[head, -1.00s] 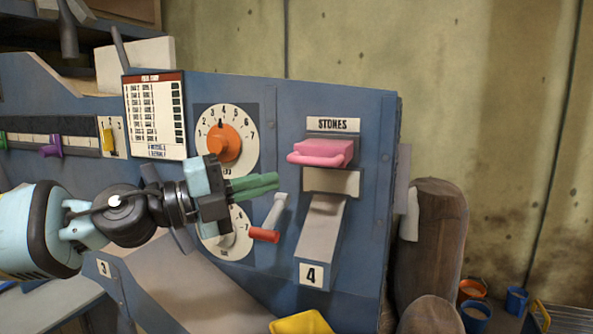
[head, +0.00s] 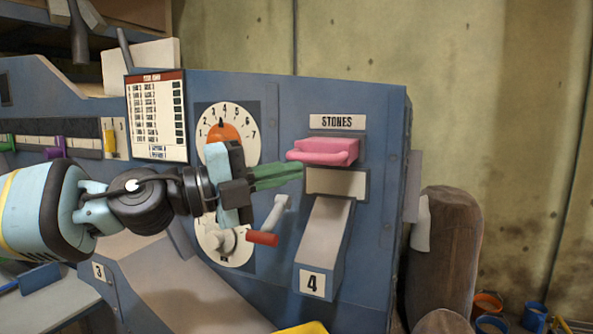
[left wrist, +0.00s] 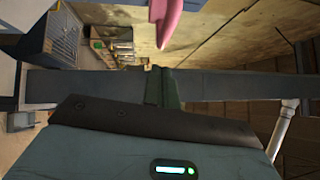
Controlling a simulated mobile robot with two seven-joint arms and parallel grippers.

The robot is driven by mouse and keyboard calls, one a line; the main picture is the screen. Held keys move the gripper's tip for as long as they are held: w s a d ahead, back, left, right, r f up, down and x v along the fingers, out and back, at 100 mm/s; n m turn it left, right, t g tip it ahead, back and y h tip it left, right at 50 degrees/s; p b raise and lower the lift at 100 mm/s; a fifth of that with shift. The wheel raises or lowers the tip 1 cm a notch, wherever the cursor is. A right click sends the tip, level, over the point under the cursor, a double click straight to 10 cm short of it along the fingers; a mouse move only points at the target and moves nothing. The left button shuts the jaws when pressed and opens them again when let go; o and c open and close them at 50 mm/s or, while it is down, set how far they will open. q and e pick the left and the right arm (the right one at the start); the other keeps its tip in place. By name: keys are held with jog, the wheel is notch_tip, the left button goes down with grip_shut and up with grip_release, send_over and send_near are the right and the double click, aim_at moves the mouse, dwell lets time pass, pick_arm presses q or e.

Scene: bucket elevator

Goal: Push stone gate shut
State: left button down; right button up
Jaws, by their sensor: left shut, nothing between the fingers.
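The stone gate (head: 325,151) is a pink block with a rounded front lip. It sticks out of the blue panel under the STONES label (head: 337,122), above a pale opening and a sloping chute marked 4. My left gripper (head: 299,170) is shut and empty. Its green fingertips are just left of the gate and slightly below its lip; whether they touch it is not clear. In the left wrist view, part of the pink gate (left wrist: 168,22) shows at the top, apart from the green fingers (left wrist: 170,90). My right gripper is not in view.
A crank with a red grip (head: 263,239) sticks out below my left gripper. An orange-knobbed dial (head: 222,133) and a lower dial (head: 222,242) sit behind it. The chute (head: 325,235) juts out below the gate. A brown sack-like shape (head: 440,255) stands right of the panel.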

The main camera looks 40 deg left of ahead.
aim_at(317, 160)
pick_arm(q)
jog(key=shift+w+a+r+b, duration=0.2)
jog(key=shift+w+b, duration=0.1)
jog(key=shift+w, duration=0.55)
jog(key=shift+w+a+r+b, duration=0.1)
jog(key=shift+w+a+b, duration=0.15)
jog(key=shift+w, duration=0.55)
